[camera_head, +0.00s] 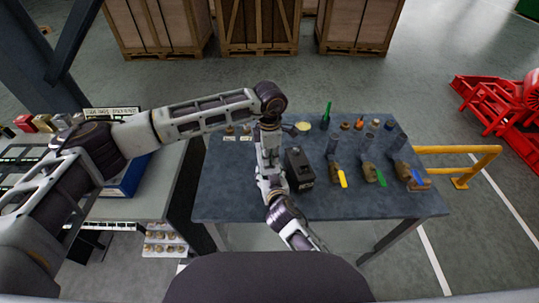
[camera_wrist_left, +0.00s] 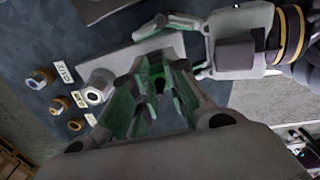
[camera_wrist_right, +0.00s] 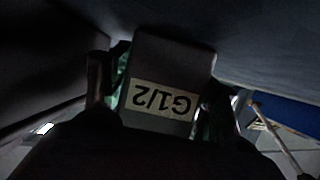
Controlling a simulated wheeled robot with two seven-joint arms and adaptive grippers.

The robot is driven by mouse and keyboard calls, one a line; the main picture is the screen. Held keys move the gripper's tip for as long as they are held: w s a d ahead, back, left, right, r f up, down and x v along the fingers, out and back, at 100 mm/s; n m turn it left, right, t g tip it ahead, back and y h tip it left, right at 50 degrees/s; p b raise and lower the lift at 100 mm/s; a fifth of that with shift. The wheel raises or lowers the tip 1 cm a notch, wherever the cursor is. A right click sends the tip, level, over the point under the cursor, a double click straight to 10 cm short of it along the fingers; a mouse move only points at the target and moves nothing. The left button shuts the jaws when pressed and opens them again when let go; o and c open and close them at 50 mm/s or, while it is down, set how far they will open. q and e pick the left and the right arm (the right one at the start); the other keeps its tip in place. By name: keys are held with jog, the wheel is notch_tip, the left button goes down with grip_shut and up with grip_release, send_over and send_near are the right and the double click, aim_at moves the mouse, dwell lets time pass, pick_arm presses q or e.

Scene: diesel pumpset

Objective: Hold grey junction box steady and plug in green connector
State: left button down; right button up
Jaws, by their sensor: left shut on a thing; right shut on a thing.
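The grey junction box (camera_wrist_left: 172,47) is a pale block in the left wrist view. In the right wrist view the grey box (camera_wrist_right: 170,62) fills the space between the fingers, with an upside-down "G1/2" label facing the camera. My right gripper (camera_wrist_right: 163,85) is shut on it. My left gripper (camera_wrist_left: 156,92) is shut on the green connector (camera_wrist_left: 155,72), of which only a small part shows between greenish fingers. The connector is close to the box's near side; whether they touch cannot be told. In the head view both grippers meet near the table's left part, with box and connector hidden.
A dark box (camera_head: 299,170) stands right of my grippers on the table (camera_head: 320,207). Valves with yellow (camera_head: 342,178), green (camera_head: 381,178) and blue (camera_head: 417,177) handles stand farther right. A green bottle (camera_head: 326,117) is at the back. Labelled brass fittings (camera_wrist_left: 58,104) lie left of my left gripper.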

pick_arm(q)
jog(key=shift+f, duration=0.2)
jog(key=c, duration=1.3)
grip_release()
jog(key=shift+c, duration=0.2)
jog(key=shift+r, duration=0.1)
jog(key=shift+r, duration=5.95)
pick_arm(e)
jog(key=o, duration=1.4)
